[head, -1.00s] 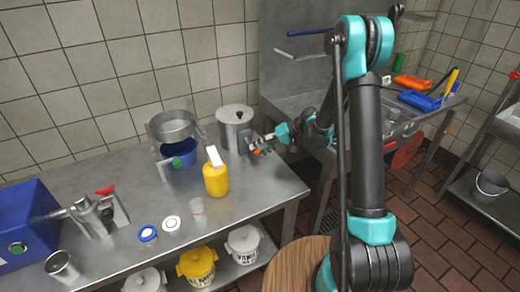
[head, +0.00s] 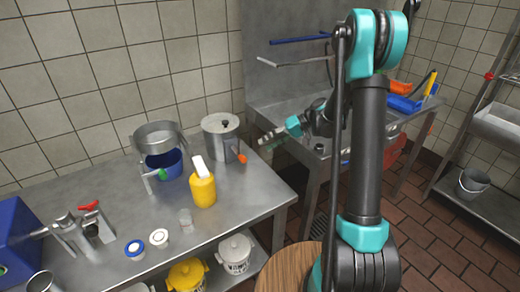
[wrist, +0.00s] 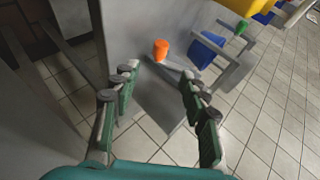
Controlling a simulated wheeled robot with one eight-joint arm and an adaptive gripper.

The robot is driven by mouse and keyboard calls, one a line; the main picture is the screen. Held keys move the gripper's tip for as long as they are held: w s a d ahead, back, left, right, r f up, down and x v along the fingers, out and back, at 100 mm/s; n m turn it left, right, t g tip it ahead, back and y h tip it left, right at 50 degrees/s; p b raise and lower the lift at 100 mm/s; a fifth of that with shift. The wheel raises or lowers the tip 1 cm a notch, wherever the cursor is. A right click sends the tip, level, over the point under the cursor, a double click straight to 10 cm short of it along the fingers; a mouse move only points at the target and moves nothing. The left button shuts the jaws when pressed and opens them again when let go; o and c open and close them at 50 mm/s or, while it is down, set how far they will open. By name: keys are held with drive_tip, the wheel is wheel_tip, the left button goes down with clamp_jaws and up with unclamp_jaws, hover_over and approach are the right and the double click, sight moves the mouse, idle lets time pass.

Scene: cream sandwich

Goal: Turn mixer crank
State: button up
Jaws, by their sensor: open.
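The mixer (head: 219,128) is a grey metal drum with a lid, standing at the right end of the steel table. Its crank has an orange handle (head: 241,158) on the drum's front right side. In the wrist view the orange handle (wrist: 161,48) stands at the end of a grey crank arm (wrist: 182,66). My gripper (head: 267,139) is to the right of the handle in the head view, apart from it. In the wrist view my gripper (wrist: 158,76) is open, its green-padded fingers wide apart, with the handle beyond the tips and nothing between them.
A yellow bottle (head: 203,190) stands in front of the mixer. A blue pot (head: 163,165) under a metal bowl-like vessel (head: 155,138) is to its left. A sink counter (head: 265,112) lies behind and right of my gripper. White and yellow pots stand on the lower shelf.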

drive_tip(key=shift+d+r, duration=0.25)
drive_tip(key=shift+d, duration=0.1)
drive_tip(key=shift+c, duration=0.3)
drive_tip(key=shift+a, duration=0.1)
drive_tip(key=shift+c, duration=1.4)
drive_tip(key=shift+a+r+h, duration=0.2)
drive_tip(key=shift+a+h, duration=0.1)
drive_tip(key=shift+c, duration=1.2)
drive_tip(key=a+r+h, duration=0.2)
drive_tip(key=a+r+n+t+h, duration=0.1)
drive_tip(key=shift+s+r+h, duration=0.2)
drive_tip(key=shift+s+h, duration=0.1)
drive_tip(key=shift+s, duration=0.1)
clamp_jaws()
drive_tip(key=n+t+h, duration=0.1)
drive_tip(key=h, duration=0.2)
approach(239, 154)
drive_tip(key=shift+n+t, duration=0.3)
drive_tip(key=shift+t, duration=0.1)
drive_tip(key=f, duration=0.3)
drive_tip(key=s+f, duration=0.1)
drive_tip(key=f, duration=0.1)
drive_tip(key=shift+d+f, duration=0.2)
drive_tip(key=shift+d, duration=0.1)
drive_tip(key=shift+s+a+f, duration=0.1)
drive_tip(key=shift+a+f, duration=0.05)
drive_tip(key=shift+f, duration=0.3)
